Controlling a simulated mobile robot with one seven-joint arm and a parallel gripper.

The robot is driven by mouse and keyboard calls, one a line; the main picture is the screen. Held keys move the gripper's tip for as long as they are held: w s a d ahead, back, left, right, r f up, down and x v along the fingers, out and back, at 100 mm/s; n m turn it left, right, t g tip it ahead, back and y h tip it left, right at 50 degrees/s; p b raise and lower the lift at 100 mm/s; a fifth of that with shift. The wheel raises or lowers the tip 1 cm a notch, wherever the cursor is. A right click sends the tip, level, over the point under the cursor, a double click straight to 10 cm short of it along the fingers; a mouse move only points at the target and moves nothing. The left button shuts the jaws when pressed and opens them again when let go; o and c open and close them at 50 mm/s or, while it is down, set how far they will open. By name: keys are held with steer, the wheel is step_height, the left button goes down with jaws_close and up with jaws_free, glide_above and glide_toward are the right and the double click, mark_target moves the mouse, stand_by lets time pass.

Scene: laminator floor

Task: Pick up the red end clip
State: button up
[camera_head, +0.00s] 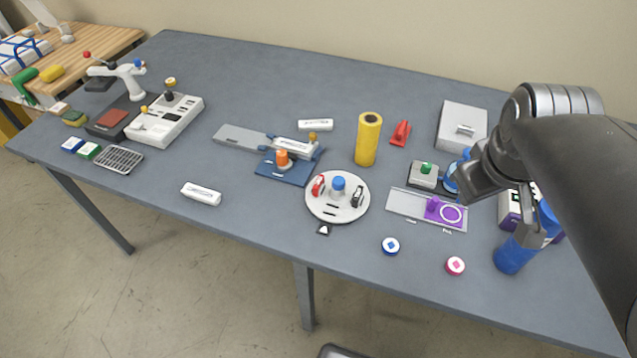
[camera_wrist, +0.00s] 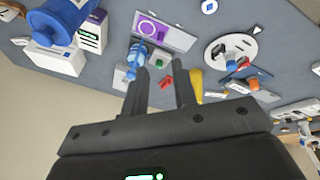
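A small red clip-shaped piece (camera_head: 318,184) stands on the left of the round white plate (camera_head: 330,208), beside a blue knob and across from a dark clip-shaped piece (camera_head: 357,195). It also shows small on the plate in the wrist view (camera_wrist: 246,63). A separate red wedge-shaped piece (camera_head: 400,132) lies on the table right of the yellow roll; it shows in the wrist view too (camera_wrist: 166,82). I cannot tell for sure which is the end clip. My gripper (camera_wrist: 159,65) is open, its fingers apart with nothing between them, right of both red pieces in the head view.
The yellow roll (camera_head: 368,140) stands upright near the wedge. A grey box (camera_head: 451,139), a green-button block (camera_head: 424,182) and a purple-marked plate (camera_head: 405,204) lie near my arm. A blue bottle (camera_head: 513,257) stands at the right. The table's front middle is mostly clear.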

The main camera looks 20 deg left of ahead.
steer(key=w+a+f+n+g, duration=0.1)
steer(key=w+a+n, duration=0.5)
steer(key=a+n, duration=0.15)
steer(key=n+g, duration=0.3)
steer(key=n, duration=1.8)
glide_above(318, 181)
steer(key=f, duration=1.6)
steer(key=shift+w+f, duration=0.2)
steer(key=shift+f, duration=0.15)
steer(key=f, duration=0.5)
steer(key=shift+s+f, duration=0.15)
steer(key=shift+s, duration=0.1)
steer(key=shift+c, duration=0.5)
jaws_close()
